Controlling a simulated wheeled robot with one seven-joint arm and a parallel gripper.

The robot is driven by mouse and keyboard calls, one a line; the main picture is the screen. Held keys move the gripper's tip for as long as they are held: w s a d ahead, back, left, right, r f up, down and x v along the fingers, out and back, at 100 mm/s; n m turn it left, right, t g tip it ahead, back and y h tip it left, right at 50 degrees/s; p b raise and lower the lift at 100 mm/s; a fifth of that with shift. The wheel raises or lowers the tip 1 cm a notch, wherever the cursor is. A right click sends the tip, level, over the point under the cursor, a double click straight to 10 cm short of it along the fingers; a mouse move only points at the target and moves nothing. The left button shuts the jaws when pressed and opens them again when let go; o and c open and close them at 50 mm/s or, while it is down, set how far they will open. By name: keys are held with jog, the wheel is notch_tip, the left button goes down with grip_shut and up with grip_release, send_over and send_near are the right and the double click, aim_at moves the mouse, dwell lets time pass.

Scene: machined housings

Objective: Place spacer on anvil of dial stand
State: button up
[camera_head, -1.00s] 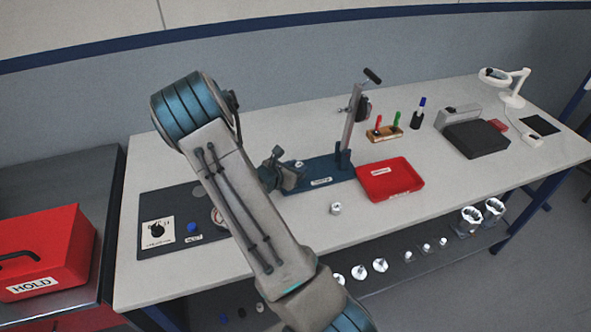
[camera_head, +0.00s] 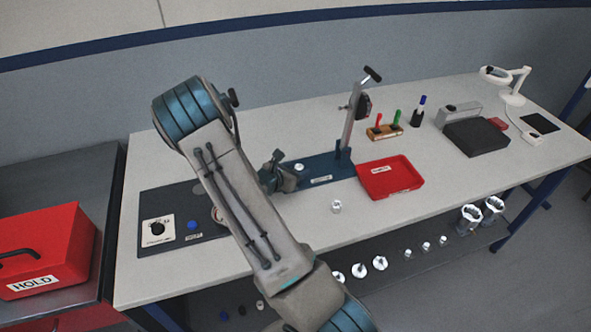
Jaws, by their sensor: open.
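The dial stand has a long blue base (camera_head: 325,170) on the bench, with an upright post (camera_head: 353,115) and a dark dial (camera_head: 364,104) at its right part. A small pale round piece (camera_head: 299,167) sits on the left part of the base, where the anvil would be. I cannot tell whether it is the bare anvil or the spacer on it. A small silvery ring-like part (camera_head: 336,206) lies on the bench in front of the base.
A red tray (camera_head: 390,178) stands right of the stand. A wooden holder with pens (camera_head: 384,131) and a black case (camera_head: 475,137) are behind it. A dark control panel (camera_head: 180,215) lies at left. Several metal parts stand on the lower shelf (camera_head: 400,257).

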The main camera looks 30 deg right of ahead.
jog(key=shift+r, duration=0.25)
jog(key=b+v, duration=0.1)
jog(key=v, duration=0.9)
jog(key=shift+s+a, duration=0.1)
jog(key=shift+a, duration=0.3)
jog(key=shift+s+a+r, duration=0.3)
jog(key=shift+a, duration=0.15)
jog(key=s+a+r+m+y, duration=0.6)
jog(key=s+a+r+m, duration=0.1)
jog(key=s+m, duration=0.3)
jog(key=s+a+r+m+g+y, duration=0.1)
jog(key=s+a+r+m+y, duration=0.5)
jog(key=s+r+m, duration=0.4)
jog(key=shift+a+m+y, duration=0.3)
jog(key=shift+a+m, duration=0.3)
jog(key=shift+m, duration=0.3)
jog(key=shift+d+r, duration=0.1)
